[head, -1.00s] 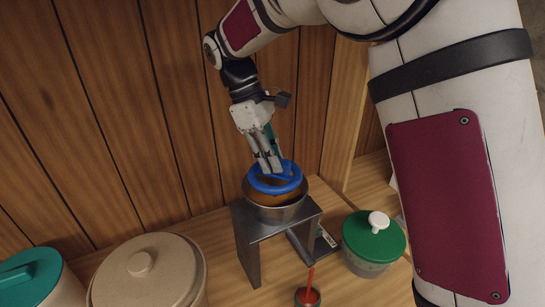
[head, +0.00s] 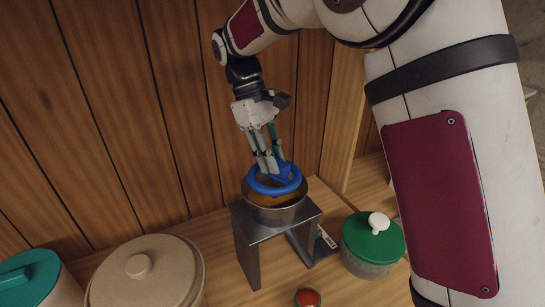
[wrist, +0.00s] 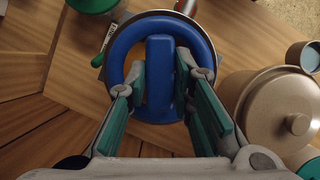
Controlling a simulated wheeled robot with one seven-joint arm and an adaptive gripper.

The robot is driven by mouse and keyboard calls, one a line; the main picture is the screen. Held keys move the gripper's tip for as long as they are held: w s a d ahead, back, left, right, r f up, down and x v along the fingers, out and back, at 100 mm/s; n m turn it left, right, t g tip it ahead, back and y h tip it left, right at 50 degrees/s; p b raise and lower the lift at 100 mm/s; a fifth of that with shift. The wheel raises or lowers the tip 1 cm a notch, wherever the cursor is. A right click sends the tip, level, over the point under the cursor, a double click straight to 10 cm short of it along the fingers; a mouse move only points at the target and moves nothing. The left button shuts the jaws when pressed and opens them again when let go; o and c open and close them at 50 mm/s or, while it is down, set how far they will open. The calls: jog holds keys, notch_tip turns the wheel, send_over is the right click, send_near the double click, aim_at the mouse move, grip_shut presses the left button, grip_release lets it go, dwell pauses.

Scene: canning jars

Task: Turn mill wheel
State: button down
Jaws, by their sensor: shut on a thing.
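The blue mill wheel (head: 275,190) is a ring with a raised bar across it. It lies over a round metal bowl (head: 277,213) with orange contents, on a dark grey metal stand (head: 247,250). My gripper (head: 270,170) reaches down from above and is shut on the wheel's bar. In the wrist view, the wheel (wrist: 120,48) fills the top middle, and the fingers of my gripper (wrist: 160,88) are on either side of its bar. Part of the ring is hidden behind the fingers. A small cup holding something red (head: 307,298) is in front of the stand.
A green-lidded jar (head: 373,240) stands close to the right of the stand. A large beige lidded pot (head: 145,275) and a teal-lidded container (head: 28,275) are at the left. The wooden wall (head: 120,120) is close behind.

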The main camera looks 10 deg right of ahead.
jog(key=c, duration=1.4)
grip_release()
jog(key=v, duration=1.2)
jog(key=shift+s, duration=0.1)
